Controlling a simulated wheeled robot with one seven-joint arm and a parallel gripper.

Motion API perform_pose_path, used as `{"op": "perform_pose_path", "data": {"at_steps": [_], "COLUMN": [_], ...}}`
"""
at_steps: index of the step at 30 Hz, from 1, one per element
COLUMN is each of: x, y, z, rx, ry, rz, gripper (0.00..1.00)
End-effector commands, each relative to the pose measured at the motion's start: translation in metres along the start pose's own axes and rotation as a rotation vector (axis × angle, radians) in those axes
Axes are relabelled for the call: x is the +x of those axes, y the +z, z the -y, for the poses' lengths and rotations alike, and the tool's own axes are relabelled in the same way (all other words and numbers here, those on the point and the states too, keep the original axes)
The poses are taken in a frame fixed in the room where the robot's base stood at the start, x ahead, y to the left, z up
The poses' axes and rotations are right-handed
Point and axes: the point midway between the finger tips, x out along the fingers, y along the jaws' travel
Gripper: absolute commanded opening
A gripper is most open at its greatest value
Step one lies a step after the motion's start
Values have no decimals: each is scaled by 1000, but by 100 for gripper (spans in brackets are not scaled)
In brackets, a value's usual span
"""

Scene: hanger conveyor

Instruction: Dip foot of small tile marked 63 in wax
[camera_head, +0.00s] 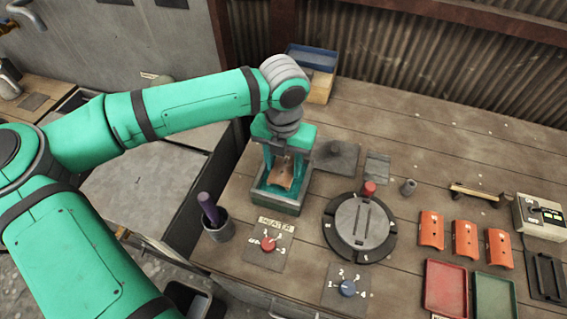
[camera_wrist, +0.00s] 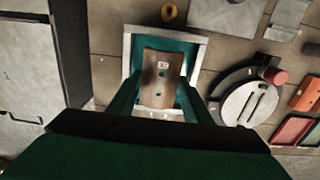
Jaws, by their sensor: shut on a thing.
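The small tile (camera_head: 283,176) is brown and curved. In the wrist view the tile (camera_wrist: 160,80) shows a pale label near its top, which seems to read 63, and dark holes. My gripper (camera_head: 286,160) is shut on the tile and holds it over the wax bath (camera_head: 275,202), a square green-walled container with a pale rim. The bath also shows in the wrist view (camera_wrist: 203,40). The tile's lower end is within the outline of the bath. I cannot tell whether its foot touches the wax.
A dark cup with a purple-handled tool (camera_head: 217,230) stands left of the bath. A red knob (camera_head: 268,244) and a blue knob (camera_head: 347,288) are in front. A round turntable (camera_head: 361,222) is to the right. Orange tiles (camera_head: 466,240), a red tray (camera_head: 446,288) and a green tray (camera_head: 495,300) lie farther right.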

Motion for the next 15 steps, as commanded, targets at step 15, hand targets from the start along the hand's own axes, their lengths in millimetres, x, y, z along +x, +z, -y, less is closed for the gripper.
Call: {"op": "perform_pose_path", "data": {"at_steps": [15], "x": [-15], "y": [1], "z": [0], "rx": [-1], "ry": [0], "rz": [1], "gripper": [17]}}
